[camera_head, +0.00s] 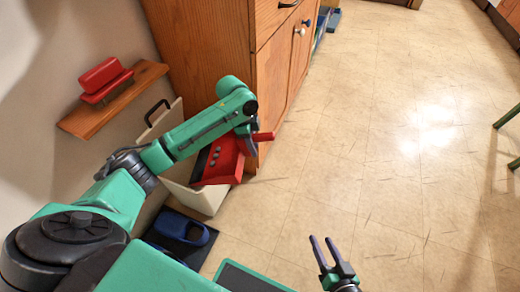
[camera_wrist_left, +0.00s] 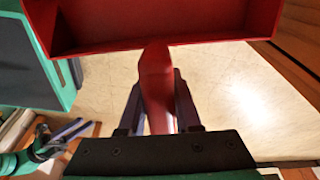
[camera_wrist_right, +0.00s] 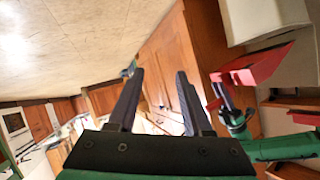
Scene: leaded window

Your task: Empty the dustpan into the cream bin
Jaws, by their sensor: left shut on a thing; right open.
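The red dustpan (camera_head: 221,160) is at the cream bin, its pan over the bin's opening and tilted. Its handle (camera_head: 264,136) points right. My left gripper (camera_head: 250,138) is shut on the handle, which shows between its fingers (camera_wrist_left: 157,95) in the left wrist view. A few small dark bits show on the pan in the head view. The cream bin (camera_head: 205,201) stands against the wooden cabinet, with its lid raised behind; my left arm hides part of it. My right gripper (camera_head: 327,252) is open and empty above the floor, and its fingers (camera_wrist_right: 158,100) show apart.
A wooden shelf (camera_head: 112,103) with a red object (camera_head: 104,80) is on the left wall. The wooden cabinet (camera_head: 215,45) stands behind the bin. Blue slippers (camera_head: 180,228) lie on a dark mat in front of it.

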